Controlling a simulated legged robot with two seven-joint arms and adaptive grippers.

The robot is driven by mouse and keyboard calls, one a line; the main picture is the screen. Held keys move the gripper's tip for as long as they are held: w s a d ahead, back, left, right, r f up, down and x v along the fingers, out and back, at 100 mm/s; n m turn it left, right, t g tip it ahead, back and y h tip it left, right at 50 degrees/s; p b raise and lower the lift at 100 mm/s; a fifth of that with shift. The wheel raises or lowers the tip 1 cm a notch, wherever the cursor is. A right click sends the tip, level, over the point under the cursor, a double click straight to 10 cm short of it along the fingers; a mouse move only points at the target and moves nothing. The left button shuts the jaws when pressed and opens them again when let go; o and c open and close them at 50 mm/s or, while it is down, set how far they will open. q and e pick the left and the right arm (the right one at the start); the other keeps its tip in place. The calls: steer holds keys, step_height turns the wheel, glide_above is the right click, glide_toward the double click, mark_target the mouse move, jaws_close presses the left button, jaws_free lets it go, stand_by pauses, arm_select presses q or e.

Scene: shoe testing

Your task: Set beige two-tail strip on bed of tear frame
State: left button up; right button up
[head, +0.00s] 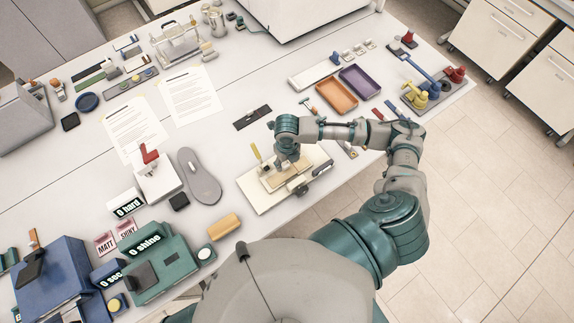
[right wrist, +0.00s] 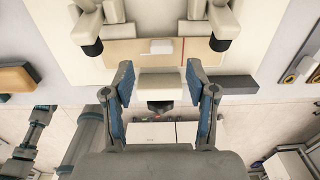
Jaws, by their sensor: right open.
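The tear frame (head: 258,203) is a cream board near the front edge of the table, with a raised bed and clamps; its board also shows in the right wrist view (right wrist: 180,78). A flat beige piece (right wrist: 125,52), likely the two-tail strip, lies between the two clamps; its tails cannot be made out. A small white block (right wrist: 161,46) sits on its middle. My right gripper (head: 283,163) points down over the frame, its fingers (right wrist: 160,88) apart with nothing held between them. It partly hides the bed in the head view. My left gripper is out of view.
A grey sole (head: 199,178) and a white stand with a red lever (head: 157,175) are left of the frame. A yellow-tan block (head: 224,227) lies front left. Orange (head: 334,96) and purple (head: 359,83) trays stand behind right. A dark strip (head: 252,118) lies behind.

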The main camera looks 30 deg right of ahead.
mark_target(287, 170)
step_height(287, 170, up, 7)
steer(key=shift+r, duration=0.15)
steer(key=shift+s, duration=0.1)
stand_by(0.6)
